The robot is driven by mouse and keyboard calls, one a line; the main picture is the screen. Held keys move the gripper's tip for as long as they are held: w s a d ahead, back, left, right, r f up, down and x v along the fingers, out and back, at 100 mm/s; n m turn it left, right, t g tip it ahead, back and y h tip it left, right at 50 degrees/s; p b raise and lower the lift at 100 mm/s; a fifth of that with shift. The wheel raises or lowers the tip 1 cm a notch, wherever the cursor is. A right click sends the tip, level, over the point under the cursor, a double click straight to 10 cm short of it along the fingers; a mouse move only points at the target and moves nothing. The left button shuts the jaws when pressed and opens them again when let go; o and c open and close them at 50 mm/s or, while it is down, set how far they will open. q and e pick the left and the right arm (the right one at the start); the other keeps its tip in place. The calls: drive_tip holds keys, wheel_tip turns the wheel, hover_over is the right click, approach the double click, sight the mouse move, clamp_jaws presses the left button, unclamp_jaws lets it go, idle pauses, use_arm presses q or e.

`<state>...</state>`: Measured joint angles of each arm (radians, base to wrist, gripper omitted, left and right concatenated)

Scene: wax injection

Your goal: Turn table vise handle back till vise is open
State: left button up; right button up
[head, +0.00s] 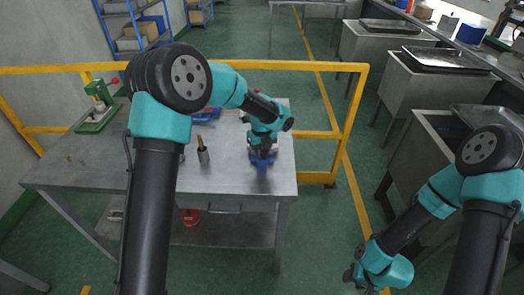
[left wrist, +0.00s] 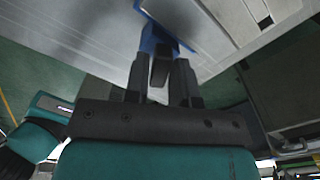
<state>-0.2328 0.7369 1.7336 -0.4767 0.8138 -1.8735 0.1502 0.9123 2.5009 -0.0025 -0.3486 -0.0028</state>
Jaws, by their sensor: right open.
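The blue table vise (head: 264,161) sits near the right front edge of the metal table, mostly covered by my left gripper (head: 262,149). In the left wrist view the blue vise (left wrist: 152,36) shows beyond the fingertips of the left gripper (left wrist: 160,70). A dark part (left wrist: 162,66), seemingly the vise handle, lies between the two fingers; whether they grip it cannot be told. The vise jaws are hidden. My right gripper (head: 359,279) is open, low at the right, away from the table and apparently empty.
The metal table (head: 235,184) also holds a dark upright tool (head: 203,152), a blue object (head: 207,115) and a green press (head: 97,108). A yellow rail (head: 330,67) runs behind it. Grey tanks (head: 392,85) stand at right.

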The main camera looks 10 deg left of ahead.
use_arm(q)
clamp_jaws()
drive_tip(key=shift+n, duration=0.4)
drive_tip(key=n, duration=1.1)
drive_tip(key=shift+n, duration=0.3)
idle(0.4)
drive_tip(key=shift+o, duration=0.5)
unclamp_jaws()
